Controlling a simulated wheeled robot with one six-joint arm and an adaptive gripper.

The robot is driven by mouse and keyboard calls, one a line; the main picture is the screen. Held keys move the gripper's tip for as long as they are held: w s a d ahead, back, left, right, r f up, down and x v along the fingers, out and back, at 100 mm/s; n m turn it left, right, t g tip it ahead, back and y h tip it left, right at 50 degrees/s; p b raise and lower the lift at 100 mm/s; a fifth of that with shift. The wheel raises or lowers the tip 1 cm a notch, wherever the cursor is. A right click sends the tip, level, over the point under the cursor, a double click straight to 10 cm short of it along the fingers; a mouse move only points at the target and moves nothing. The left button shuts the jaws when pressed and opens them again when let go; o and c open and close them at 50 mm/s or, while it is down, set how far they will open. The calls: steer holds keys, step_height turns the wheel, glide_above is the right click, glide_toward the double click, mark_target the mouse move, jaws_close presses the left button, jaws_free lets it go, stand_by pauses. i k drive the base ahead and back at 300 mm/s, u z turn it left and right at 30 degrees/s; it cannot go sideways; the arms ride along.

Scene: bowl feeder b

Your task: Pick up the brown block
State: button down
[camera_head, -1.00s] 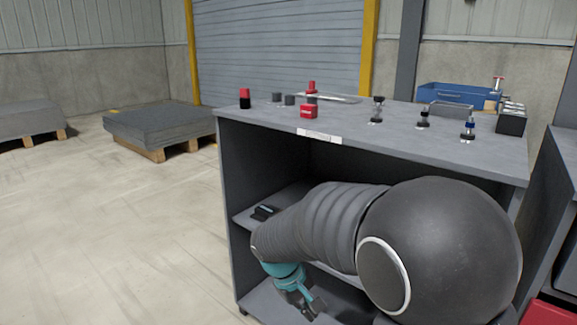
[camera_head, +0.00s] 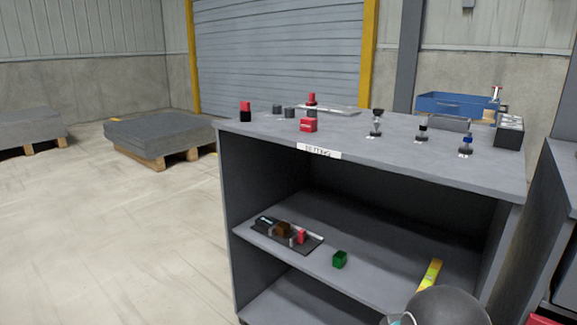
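The brown block (camera_head: 283,229) is a small dark brown cube. It sits on a black tray (camera_head: 312,246) on the middle shelf of the grey workbench, at the shelf's left side. Small metal pieces and a red block (camera_head: 301,236) are close to it on the tray. My gripper is not in view. Only a dark rounded part of my arm shows at the bottom right edge, apart from the block.
A green block (camera_head: 340,259) and a yellow bar (camera_head: 430,274) lie on the same shelf (camera_head: 370,262). The shelf's front is open between side walls.

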mark_target(283, 228)
steer(key=k, duration=0.65)
steer(key=u, duration=0.6)
steer(key=i, duration=0.55)
steer(key=u, duration=0.6)
steer(key=i, duration=0.85)
steer(key=z, duration=0.25)
